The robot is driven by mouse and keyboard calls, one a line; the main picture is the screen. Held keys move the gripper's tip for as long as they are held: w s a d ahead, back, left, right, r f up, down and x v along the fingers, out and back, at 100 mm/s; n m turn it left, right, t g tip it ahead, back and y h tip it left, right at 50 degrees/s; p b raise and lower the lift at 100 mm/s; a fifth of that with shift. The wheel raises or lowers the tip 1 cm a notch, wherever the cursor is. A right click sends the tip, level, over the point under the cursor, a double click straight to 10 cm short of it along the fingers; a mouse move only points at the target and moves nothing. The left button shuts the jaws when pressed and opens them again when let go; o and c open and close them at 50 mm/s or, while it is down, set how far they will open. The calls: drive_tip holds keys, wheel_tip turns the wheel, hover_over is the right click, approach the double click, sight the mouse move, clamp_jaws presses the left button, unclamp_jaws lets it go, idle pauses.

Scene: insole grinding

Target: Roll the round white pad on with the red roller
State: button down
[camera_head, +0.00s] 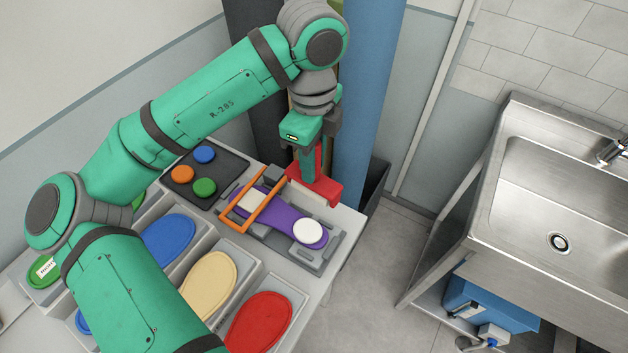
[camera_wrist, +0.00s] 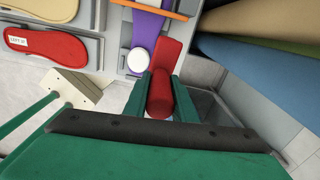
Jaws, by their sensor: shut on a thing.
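The round white pad (camera_head: 307,232) lies on the purple insole (camera_head: 283,218) near its right end, in the grey fixture. In the wrist view the pad (camera_wrist: 138,60) shows left of the red roller (camera_wrist: 160,92). My gripper (camera_head: 310,170) is shut on the red roller, whose red body (camera_head: 322,188) shows below the fingers in the head view. In the wrist view my gripper (camera_wrist: 161,98) has a finger on each side of the red cylinder. The roller is beside the fixture's far side, apart from the pad; whether it touches the table is unclear.
An orange frame (camera_head: 262,200) crosses the insole's left part. A dark tray (camera_head: 230,168) holds orange, blue and green discs. Trays with blue, cream and red (camera_head: 258,322) insoles stand nearer. Blue (camera_head: 372,90) and dark rolls stand behind my gripper. A steel sink (camera_head: 560,200) is at right.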

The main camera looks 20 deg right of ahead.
drive_tip(key=m, duration=0.1)
drive_tip(key=s+m, duration=0.1)
drive_tip(key=a+m, duration=0.1)
drive_tip(key=m, duration=0.1)
drive_tip(key=shift+s+r, duration=0.15)
drive_tip(key=shift+r, duration=0.1)
drive_tip(key=s+a+f+m, duration=0.1)
drive_tip(key=s+f+m, duration=0.3)
drive_tip(key=m, duration=0.9)
drive_tip(key=shift+s+a+f, duration=0.15)
drive_tip(key=shift+s+f, duration=0.2)
drive_tip(key=shift+f, duration=0.25)
drive_tip(key=shift+f, duration=0.65)
drive_tip(key=shift+w, duration=0.1)
idle(0.4)
drive_tip(key=shift+w+a+r, duration=0.1)
drive_tip(key=shift+w+a, duration=0.8)
drive_tip(key=shift+w, duration=0.3)
drive_tip(key=shift+s, duration=0.1)
